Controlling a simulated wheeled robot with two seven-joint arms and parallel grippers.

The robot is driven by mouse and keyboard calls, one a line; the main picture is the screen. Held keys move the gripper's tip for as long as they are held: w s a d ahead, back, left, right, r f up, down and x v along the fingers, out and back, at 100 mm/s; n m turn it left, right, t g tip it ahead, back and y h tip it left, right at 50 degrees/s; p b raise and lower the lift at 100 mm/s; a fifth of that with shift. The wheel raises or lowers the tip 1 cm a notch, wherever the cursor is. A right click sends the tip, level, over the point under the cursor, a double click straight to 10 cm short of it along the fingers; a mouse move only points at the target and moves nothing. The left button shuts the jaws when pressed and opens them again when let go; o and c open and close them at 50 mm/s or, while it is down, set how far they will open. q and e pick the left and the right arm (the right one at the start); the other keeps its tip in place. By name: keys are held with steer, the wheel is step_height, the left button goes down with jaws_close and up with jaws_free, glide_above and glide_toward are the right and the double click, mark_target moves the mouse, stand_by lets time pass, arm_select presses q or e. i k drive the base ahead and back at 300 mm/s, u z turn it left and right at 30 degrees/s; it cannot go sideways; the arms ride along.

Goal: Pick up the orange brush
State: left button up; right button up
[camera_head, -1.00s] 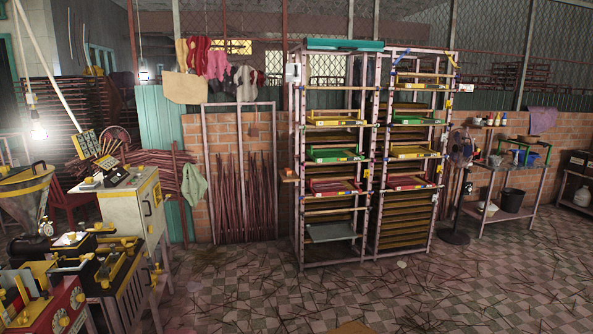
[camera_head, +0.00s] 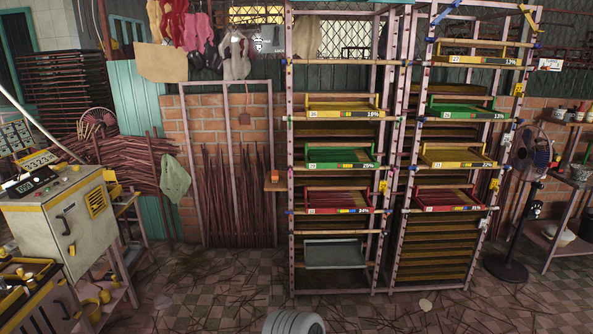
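A small orange object (camera_head: 274,175) stands on a small wooden ledge (camera_head: 275,186) at the left side of the left rack. It is too small to tell for sure whether it is the orange brush. No other orange brush can be made out. Neither of my grippers is in view.
Two tall racks (camera_head: 290,237) hold yellow, green and red trays (camera_head: 342,155). A cream machine cabinet (camera_head: 62,225) stands at the left, and a fan (camera_head: 533,150) at the right. Incense sticks lie scattered on the tiled floor (camera_head: 225,285) before the racks, which is otherwise mostly open.

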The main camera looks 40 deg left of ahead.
mark_target(275, 175)
steer(key=i, duration=0.25)
steer(key=u, duration=2.65)
steer(key=i, duration=2.65)
steer(key=z, duration=2.1)
steer(key=i, duration=0.3)
steer(key=u, duration=0.2)
